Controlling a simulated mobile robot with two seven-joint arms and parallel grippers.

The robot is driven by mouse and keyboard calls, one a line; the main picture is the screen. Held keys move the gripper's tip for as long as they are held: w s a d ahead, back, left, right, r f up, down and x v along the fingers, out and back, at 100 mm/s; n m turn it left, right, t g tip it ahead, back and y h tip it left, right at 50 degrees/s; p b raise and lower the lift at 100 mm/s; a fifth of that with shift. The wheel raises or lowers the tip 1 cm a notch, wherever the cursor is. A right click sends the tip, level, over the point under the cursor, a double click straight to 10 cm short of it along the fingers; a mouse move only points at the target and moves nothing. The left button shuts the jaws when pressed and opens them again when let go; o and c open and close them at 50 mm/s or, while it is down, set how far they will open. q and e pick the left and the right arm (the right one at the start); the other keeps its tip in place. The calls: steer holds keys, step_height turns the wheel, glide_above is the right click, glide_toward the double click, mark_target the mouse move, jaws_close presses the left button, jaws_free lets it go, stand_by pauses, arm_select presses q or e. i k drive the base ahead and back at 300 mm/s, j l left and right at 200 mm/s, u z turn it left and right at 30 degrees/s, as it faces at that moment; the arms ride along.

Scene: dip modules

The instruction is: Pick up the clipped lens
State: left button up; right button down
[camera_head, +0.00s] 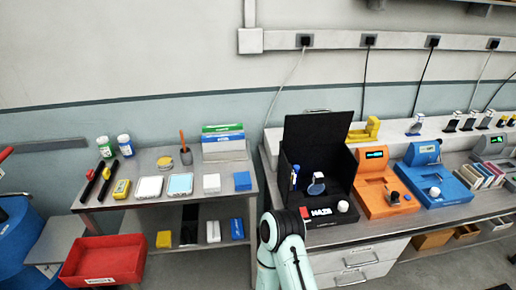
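What looks like the clipped lens (316,187), a small round grey disc with a pale upright piece, stands inside the open black case (345,172) on the right bench. It is too small for me to make out the clip. A mint-green arm of mine rises from the bottom edge, in front of the case's front left corner. No fingers of either gripper show, so neither gripper can be placed relative to the lens.
A blue-capped bottle (295,176) and a white knob (343,206) are by the lens. Orange (374,183) and blue (428,178) instruments stand to the right. The left table (215,178) holds bottles, scales and boxes. A red bin (104,258) is at lower left.

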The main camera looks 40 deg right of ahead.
mark_target(317, 189)
steer(key=z, duration=1.8)
